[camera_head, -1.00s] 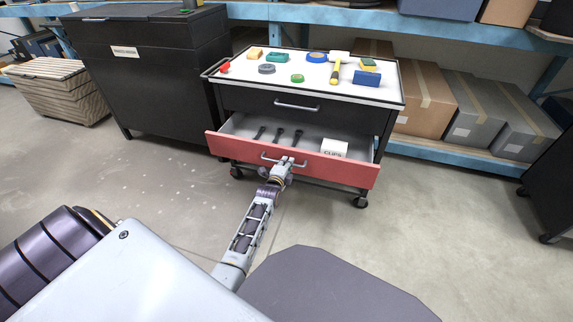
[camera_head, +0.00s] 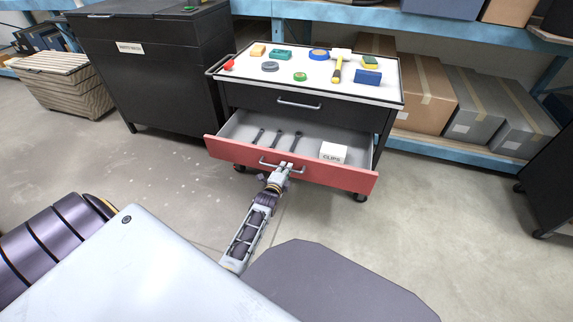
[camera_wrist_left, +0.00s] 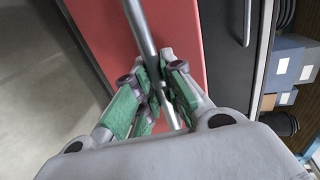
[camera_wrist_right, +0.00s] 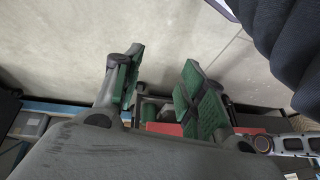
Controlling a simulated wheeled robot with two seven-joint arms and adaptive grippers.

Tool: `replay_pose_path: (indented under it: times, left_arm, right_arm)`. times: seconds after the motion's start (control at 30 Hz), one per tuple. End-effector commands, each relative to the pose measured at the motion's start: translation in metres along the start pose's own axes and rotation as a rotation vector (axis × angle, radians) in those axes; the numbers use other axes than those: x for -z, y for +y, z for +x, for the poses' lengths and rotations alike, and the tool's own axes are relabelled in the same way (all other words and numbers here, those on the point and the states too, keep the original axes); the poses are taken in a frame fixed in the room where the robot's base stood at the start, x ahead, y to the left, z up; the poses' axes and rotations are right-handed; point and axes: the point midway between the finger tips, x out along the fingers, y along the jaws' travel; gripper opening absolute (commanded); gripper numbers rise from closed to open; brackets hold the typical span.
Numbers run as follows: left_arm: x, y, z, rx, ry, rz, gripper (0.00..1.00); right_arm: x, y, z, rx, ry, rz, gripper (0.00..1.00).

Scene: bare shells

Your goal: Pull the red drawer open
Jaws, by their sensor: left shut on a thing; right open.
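The red drawer (camera_head: 335,174) is the lower drawer of a black wheeled cart and stands well open. Inside lie a white box marked CLIPS (camera_head: 332,153) and several dark tools (camera_head: 277,138). My left gripper (camera_head: 284,169) is at the drawer's metal handle (camera_head: 268,163). In the left wrist view its green-padded fingers (camera_wrist_left: 160,95) are shut around the handle bar (camera_wrist_left: 139,30), with the red drawer front (camera_wrist_left: 110,30) behind. My right gripper (camera_wrist_right: 160,85) shows only in its wrist view, open and empty.
The cart's white top (camera_head: 307,75) holds a hammer (camera_head: 338,66), tape rolls and small coloured blocks. A black cabinet (camera_head: 165,70) stands at left, and a blue shelf with boxes (camera_head: 420,90) behind. Open floor (camera_head: 450,230) lies at front right.

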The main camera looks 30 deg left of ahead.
Motion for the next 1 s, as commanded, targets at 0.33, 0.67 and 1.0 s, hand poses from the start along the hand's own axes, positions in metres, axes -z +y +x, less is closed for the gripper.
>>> replay_pose_path:
  times: [0.33,0.67,1.0]
  left_arm:
    - [0.001,0.005,-0.023,-0.006,0.001,-0.001,0.00]
    - [0.001,0.007,-0.027,-0.004,0.002,0.000,0.00]
    - [0.001,0.006,-0.026,-0.003,0.002,0.000,0.34]
  right_arm:
    - [0.007,0.005,-0.037,-0.040,-0.065,-0.013,0.41]
    - [0.006,0.006,-0.044,-0.050,-0.081,-0.014,0.41]
    - [0.007,0.007,-0.044,-0.050,-0.080,-0.014,0.41]
